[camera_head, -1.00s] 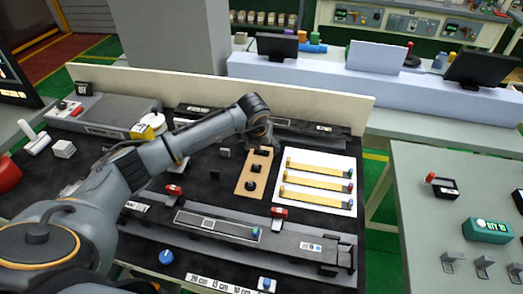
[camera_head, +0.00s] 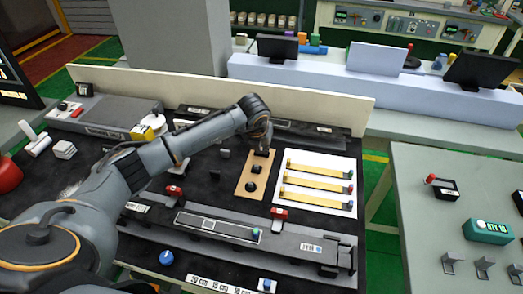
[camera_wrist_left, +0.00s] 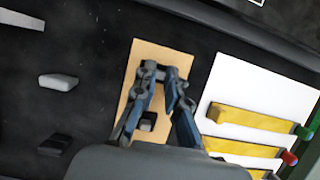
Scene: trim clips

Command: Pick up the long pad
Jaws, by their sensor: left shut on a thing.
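A tan board (camera_head: 250,187) lies on the dark bench with black pads on it, and it also shows in the wrist view (camera_wrist_left: 130,86). My left gripper (camera_wrist_left: 162,72) points down over the far end of this board. Its fingertips are close together on a small black pad, mostly hidden by the fingers. Another black pad (camera_wrist_left: 148,122) shows on the board between the fingers, nearer to my wrist. I cannot tell from its visible part how long the held pad is. In the head view the left gripper (camera_head: 262,148) is partly hidden by its own wrist. My right gripper is not in view.
A white sheet (camera_head: 318,163) with several yellow strips lies just right of the board. A grey block (camera_wrist_left: 58,81) and a dark block (camera_wrist_left: 53,145) lie to its left. A long grey fixture (camera_head: 270,244) with red clamps is in front. A cream panel (camera_head: 310,98) stands behind.

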